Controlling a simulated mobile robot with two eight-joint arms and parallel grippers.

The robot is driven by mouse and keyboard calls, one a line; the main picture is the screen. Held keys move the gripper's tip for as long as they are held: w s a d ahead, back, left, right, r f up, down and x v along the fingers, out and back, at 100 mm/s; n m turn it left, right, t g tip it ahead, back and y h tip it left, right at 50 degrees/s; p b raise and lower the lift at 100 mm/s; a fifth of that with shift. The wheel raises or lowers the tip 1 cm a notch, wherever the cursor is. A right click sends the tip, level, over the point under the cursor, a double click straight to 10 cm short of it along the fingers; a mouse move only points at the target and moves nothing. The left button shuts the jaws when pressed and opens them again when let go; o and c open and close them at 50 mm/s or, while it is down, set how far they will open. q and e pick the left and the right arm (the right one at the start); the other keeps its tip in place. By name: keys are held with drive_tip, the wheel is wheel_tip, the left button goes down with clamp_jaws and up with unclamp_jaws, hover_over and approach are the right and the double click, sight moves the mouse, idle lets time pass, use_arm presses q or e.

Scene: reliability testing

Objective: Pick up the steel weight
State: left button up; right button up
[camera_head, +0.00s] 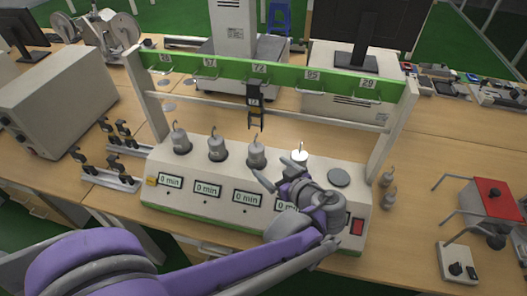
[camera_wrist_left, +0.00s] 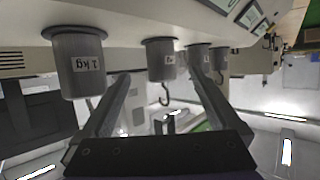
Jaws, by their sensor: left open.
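Grey steel weights with hooks stand in a row on a white test device (camera_head: 225,182). The row shows a leftmost weight (camera_head: 181,143), a second (camera_head: 217,149), a third (camera_head: 256,156) and a fourth (camera_head: 300,155), partly hidden by my left gripper. My left gripper (camera_head: 272,172) is open and empty, just in front of the third and fourth weights. In the left wrist view, seen upside down, one weight (camera_wrist_left: 160,62) shows between the open fingers (camera_wrist_left: 158,88), apart from them. A larger weight marked 1 kg (camera_wrist_left: 79,65) is outside the fingers. My right gripper is not in view.
A green-topped frame (camera_head: 270,72) with numbered labels spans the device, with a black clamp (camera_head: 255,98) hanging from it. Two more weights (camera_head: 389,199) stand on the table at right. A red-topped stand (camera_head: 490,197) and a grey box (camera_head: 57,103) flank the device.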

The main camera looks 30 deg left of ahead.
sight(261, 159)
use_arm(q)
drive_tip(key=x, duration=0.3)
drive_tip(key=shift+a+f, duration=0.15)
drive_tip(key=shift+a, duration=0.25)
drive_tip(key=x, duration=0.5)
drive_tip(key=shift+w+a, duration=0.3)
drive_tip(key=shift+w, duration=0.05)
clamp_jaws()
